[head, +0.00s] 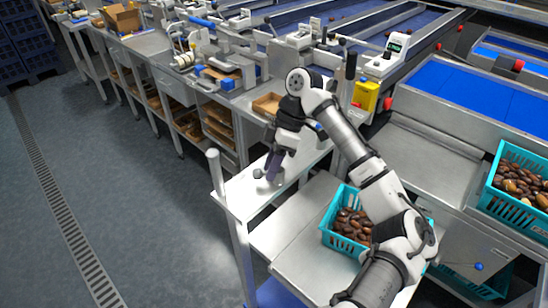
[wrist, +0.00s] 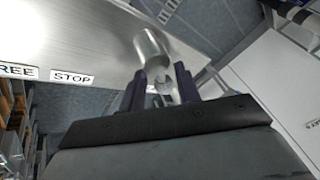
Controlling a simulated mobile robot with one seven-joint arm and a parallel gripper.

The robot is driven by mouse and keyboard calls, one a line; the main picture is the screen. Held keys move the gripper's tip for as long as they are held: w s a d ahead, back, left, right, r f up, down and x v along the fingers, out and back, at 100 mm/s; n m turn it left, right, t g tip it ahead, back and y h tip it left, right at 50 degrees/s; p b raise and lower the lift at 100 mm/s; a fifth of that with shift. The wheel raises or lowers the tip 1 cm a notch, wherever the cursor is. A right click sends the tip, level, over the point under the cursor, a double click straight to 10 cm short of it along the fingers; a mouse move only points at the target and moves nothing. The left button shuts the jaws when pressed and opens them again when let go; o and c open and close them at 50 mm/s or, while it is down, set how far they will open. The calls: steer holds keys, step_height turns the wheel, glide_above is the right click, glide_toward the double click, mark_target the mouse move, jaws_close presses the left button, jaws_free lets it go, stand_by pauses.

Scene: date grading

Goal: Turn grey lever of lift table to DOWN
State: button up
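The lift table (head: 236,196) is a pale metal frame with a plate top, left of my arm in the head view. My gripper (head: 272,172) points down over this top, its dark purple fingers close to a small dark knob (head: 258,173). In the wrist view my gripper (wrist: 158,72) has its two fingers apart. A grey metal cylinder (wrist: 151,50) shows just beyond and between the fingertips, with a shiny rounded piece nearer. I cannot tell whether this is the grey lever, or whether the fingers touch it. No DOWN mark is readable.
FREE (wrist: 18,71) and STOP (wrist: 72,78) labels sit on a metal plate in the wrist view. An upright grey post (head: 215,172) stands at the table's left corner. A teal crate of dates (head: 328,236) is beside my arm. Open floor (head: 130,220) lies to the left.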

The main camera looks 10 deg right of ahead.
steer(key=b+v, duration=0.1)
steer(key=v, duration=1.3)
steer(key=shift+a, duration=0.15)
